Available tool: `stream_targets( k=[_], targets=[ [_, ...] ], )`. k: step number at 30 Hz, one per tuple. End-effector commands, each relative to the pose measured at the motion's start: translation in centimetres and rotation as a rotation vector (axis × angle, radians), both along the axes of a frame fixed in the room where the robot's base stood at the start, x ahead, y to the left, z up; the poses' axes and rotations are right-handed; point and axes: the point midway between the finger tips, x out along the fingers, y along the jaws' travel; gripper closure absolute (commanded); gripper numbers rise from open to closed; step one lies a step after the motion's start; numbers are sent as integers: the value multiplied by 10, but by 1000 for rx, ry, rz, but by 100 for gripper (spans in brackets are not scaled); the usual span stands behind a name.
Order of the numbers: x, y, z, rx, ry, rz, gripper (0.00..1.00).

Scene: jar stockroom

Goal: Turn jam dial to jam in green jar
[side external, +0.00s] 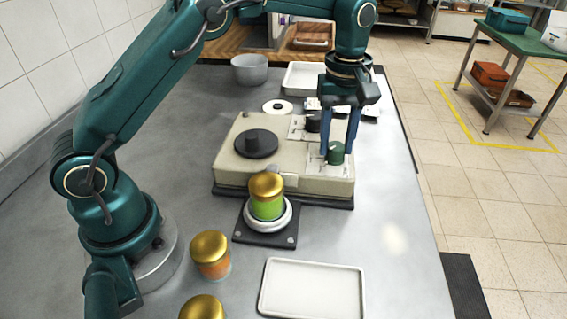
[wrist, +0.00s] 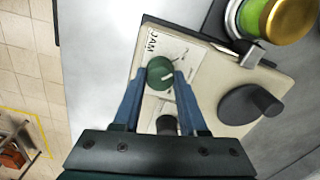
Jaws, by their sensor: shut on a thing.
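The jam dial is a green knob (side external: 336,154) on a white label plate on the right of a beige machine (side external: 228,170). In the wrist view the dial (wrist: 160,72) has a white pointer line slanting toward the upper right, beside the printed word JAM. My gripper (side external: 337,146) reaches down from above, its blue fingers on either side of the dial; in the wrist view my gripper (wrist: 158,77) is shut on it. A green jar with a gold lid (side external: 267,205) stands upright on a round white plate in front of the machine; it also shows in the wrist view (wrist: 252,18).
A black dial (side external: 313,123) sits behind the green one, and a large dark knob (side external: 256,143) is on the machine's left. An orange jar (side external: 211,256), another gold-lidded jar (side external: 202,308) and an empty white tray (side external: 312,290) are in front. A grey bowl (side external: 250,70) stands behind.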

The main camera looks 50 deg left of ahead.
Motion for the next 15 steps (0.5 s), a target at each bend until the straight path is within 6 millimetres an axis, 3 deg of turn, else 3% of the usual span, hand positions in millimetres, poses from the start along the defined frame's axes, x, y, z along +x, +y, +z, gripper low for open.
stream_targets(
  k=[15],
  targets=[
    [0, 0, 1, 0, 1, -428, 100]
  ],
)
